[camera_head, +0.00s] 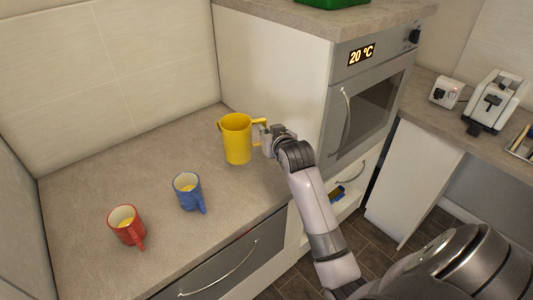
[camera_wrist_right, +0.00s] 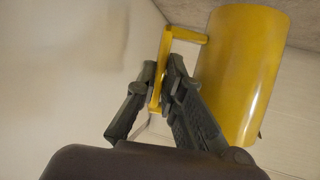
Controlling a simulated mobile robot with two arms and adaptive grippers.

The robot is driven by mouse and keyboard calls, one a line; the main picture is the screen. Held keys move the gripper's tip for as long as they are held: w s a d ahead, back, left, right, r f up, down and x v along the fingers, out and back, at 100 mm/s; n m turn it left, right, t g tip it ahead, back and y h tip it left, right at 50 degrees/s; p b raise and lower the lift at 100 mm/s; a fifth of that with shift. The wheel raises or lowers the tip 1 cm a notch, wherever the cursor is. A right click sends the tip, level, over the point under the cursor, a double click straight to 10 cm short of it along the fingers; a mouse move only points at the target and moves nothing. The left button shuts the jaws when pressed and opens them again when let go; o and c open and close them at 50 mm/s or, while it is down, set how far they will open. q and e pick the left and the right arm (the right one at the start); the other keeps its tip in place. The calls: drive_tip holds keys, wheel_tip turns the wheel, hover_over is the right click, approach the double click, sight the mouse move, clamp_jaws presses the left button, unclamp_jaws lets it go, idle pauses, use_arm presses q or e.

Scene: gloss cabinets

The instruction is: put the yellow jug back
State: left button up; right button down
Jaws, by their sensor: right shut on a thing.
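The yellow jug (camera_head: 237,141) is at the back of the grey counter, close to the white side of the oven cabinet. It looks upright in the head view; I cannot tell whether its base touches the counter. My right gripper (camera_head: 266,136) reaches in from the right and is shut on the jug's handle. In the right wrist view the gripper's dark fingers (camera_wrist_right: 164,88) close around the yellow handle, with the jug's body (camera_wrist_right: 243,75) to the right. My left gripper is not in view.
A blue mug (camera_head: 186,191) and a red mug (camera_head: 126,226), both with yellow contents, stand on the counter (camera_head: 95,190) left of the jug. The oven (camera_head: 365,105) shows 20 °C. A toaster (camera_head: 494,102) stands on the far-right counter. The counter's back left is clear.

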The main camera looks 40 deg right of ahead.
wheel_tip(320, 180, down, 8)
drive_tip(key=shift+r+p, duration=0.2)
drive_tip(key=shift+p, duration=0.15)
drive_tip(key=shift+f, duration=0.25)
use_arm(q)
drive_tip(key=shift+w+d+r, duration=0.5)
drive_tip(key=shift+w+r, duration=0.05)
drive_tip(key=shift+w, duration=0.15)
use_arm(e)
drive_tip(key=shift+w, duration=0.1)
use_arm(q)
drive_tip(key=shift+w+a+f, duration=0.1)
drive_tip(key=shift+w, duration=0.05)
use_arm(e)
drive_tip(key=shift+f, duration=0.1)
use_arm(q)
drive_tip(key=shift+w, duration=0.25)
use_arm(e)
drive_tip(key=c, duration=1.7)
unclamp_jaws()
drive_tip(key=shift+f, duration=0.1)
